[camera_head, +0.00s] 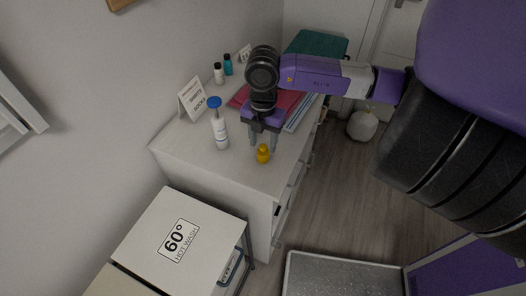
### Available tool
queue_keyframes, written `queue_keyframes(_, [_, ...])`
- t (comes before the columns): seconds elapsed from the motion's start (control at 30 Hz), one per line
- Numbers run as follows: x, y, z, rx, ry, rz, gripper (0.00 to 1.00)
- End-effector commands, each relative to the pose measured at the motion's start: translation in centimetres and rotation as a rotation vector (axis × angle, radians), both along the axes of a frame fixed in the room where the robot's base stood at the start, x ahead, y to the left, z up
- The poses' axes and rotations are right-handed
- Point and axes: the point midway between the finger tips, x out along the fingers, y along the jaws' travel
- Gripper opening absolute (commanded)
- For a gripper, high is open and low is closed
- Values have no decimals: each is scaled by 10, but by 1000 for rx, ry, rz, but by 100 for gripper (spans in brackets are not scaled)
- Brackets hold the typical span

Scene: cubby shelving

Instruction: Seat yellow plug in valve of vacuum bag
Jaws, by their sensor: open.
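The yellow plug (263,153) stands on the white cabinet top (265,180), near its front edge. My gripper (264,139) is open and points down just above and behind the plug, close to it. I cannot tell whether the fingers touch the plug. Behind my gripper lie a flat red item (286,105) and a blue and white striped item (301,113), partly hidden by my arm. I cannot tell whether either is the vacuum bag, and no valve can be made out.
A white bottle with a blue cap (219,127) and a folded sign (192,99) stand left of my gripper. Small bottles (228,65) and a teal box (316,45) are farther back. A bin labelled 60° (150,222) stands in front. The cabinet's front corner is bare.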

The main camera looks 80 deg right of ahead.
Motion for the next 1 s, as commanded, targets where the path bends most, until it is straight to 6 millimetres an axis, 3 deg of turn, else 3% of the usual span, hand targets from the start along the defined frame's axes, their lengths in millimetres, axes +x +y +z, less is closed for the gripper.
queue_keyframes(0.13, [0, 0, -12, 1, -1, 0, 46])
queue_keyframes(0.37, [0, 0, -13, 0, -1, 1, 46])
queue_keyframes(0.6, [0, 0, -13, 0, -1, 1, 1])
queue_keyframes(1.0, [1, 0, -11, 0, -1, 2, 0])
